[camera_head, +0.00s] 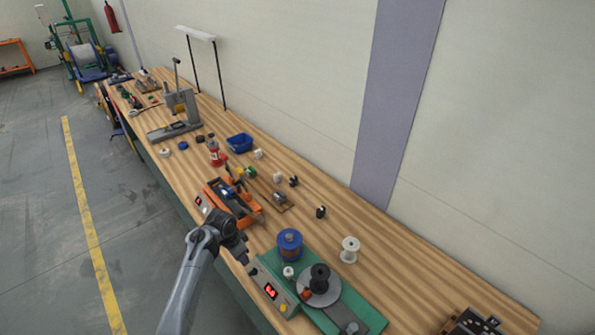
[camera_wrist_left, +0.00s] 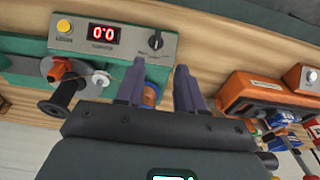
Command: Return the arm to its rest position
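My left arm comes in from the lower left in the head view. Its gripper (camera_head: 246,260) is over the front edge of the wooden bench (camera_head: 325,232), between an orange machine and a green-based winder. In the left wrist view the two dark fingers (camera_wrist_left: 158,90) stand apart with a clear gap and nothing gripped between them. Part of a blue spool shows behind the gap. My right gripper is not seen in either view.
The green-based winder's control box (camera_head: 272,290) is close to the left gripper and reads 0.0 in the wrist view. The orange machine (camera_head: 232,205), blue spool (camera_head: 289,244) and white spool (camera_head: 349,250) stand nearby. Open floor (camera_head: 130,220) lies left of the bench.

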